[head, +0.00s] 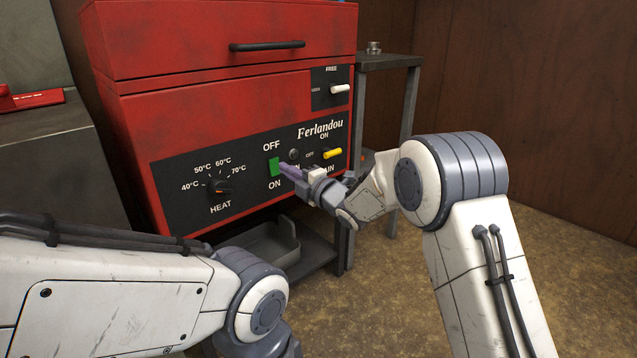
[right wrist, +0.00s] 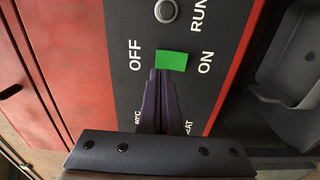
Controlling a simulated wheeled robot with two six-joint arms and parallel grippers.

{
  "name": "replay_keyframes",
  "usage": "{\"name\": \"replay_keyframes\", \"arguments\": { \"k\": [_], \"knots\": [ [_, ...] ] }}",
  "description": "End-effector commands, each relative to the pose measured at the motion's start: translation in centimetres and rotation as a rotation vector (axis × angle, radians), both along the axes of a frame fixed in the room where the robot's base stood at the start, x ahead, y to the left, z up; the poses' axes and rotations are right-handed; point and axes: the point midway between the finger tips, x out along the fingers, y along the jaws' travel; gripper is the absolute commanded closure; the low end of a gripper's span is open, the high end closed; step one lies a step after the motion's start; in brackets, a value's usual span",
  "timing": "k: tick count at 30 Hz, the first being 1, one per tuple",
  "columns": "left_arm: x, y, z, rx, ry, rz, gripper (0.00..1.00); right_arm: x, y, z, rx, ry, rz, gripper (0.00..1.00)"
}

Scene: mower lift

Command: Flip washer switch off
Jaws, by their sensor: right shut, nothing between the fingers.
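The washer (head: 220,100) is a red cabinet with a black control panel (head: 180,160). Its switch (head: 274,167) is a green rectangle between the OFF label above and the ON label below. It also shows in the right wrist view (right wrist: 172,61). My right gripper (head: 284,168) is shut and empty, its purple fingers pointing at the switch's right edge in the head view. In the right wrist view its fingertips (right wrist: 158,75) are at the switch's edge; I cannot tell whether they touch. My left gripper is out of view; only its arm shows.
A heat knob (head: 217,185), a round black button (head: 294,155), a yellow lever (head: 333,153) and a white lever (head: 340,89) sit on the panels. A grey tray (head: 262,247) lies below the washer. A metal stand (head: 405,90) is at right. Floor at right is clear.

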Motion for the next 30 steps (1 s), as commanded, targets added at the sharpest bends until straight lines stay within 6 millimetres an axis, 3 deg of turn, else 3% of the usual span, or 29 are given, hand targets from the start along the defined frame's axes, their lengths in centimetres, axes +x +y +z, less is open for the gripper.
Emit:
{"name": "replay_keyframes", "arguments": {
  "k": [12,19,30],
  "knots": [
    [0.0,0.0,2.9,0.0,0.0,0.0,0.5,-6.3,-6.0,1.1,-0.003,0.004,-0.003,1.0],
    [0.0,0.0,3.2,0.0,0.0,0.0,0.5,-7.5,-7.0,1.2,-0.001,0.003,0.0,1.0],
    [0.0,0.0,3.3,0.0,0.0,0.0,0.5,-7.6,-6.8,1.2,-0.001,0.015,-0.003,1.0]
  ]
}}
